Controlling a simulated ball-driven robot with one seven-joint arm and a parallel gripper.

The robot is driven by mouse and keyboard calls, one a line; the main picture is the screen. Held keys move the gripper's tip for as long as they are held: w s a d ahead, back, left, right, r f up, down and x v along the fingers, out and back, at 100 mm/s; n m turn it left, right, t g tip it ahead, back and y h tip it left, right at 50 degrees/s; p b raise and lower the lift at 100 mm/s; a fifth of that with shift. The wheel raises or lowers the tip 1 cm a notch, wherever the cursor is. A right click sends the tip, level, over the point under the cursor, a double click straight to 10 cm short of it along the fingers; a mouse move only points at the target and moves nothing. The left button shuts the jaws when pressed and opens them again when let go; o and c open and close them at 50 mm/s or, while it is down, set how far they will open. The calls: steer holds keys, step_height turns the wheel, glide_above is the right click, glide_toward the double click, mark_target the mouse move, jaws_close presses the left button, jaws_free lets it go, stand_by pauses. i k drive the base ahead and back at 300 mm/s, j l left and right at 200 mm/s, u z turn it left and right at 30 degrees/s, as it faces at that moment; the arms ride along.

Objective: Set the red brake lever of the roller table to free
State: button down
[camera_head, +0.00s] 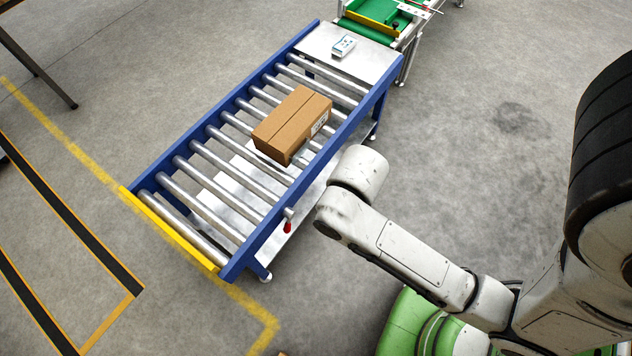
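The roller table (262,236) has a blue frame, metal rollers and a yellow end bar. Its brake lever (287,228) shows as a small red grip hanging down below a light metal pivot on the near right side rail, close to the yellow end. I see no readable free or braked marking beside it. My arm reaches in from the right, and its foremost visible part is to the right of the lever, apart from it in the picture. My gripper's fingers do not show, so I cannot see whether it is open or shut.
A brown cardboard box (290,122) with a label sits on the rollers. A small grey device (344,46) lies on the plate at the far end, near a green conveyor (372,27). Yellow lines mark the floor.

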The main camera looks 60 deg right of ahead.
mark_target(288, 212)
steer(key=k+l+z, duration=0.25)
steer(key=k, duration=0.7)
steer(key=i+j, duration=0.2)
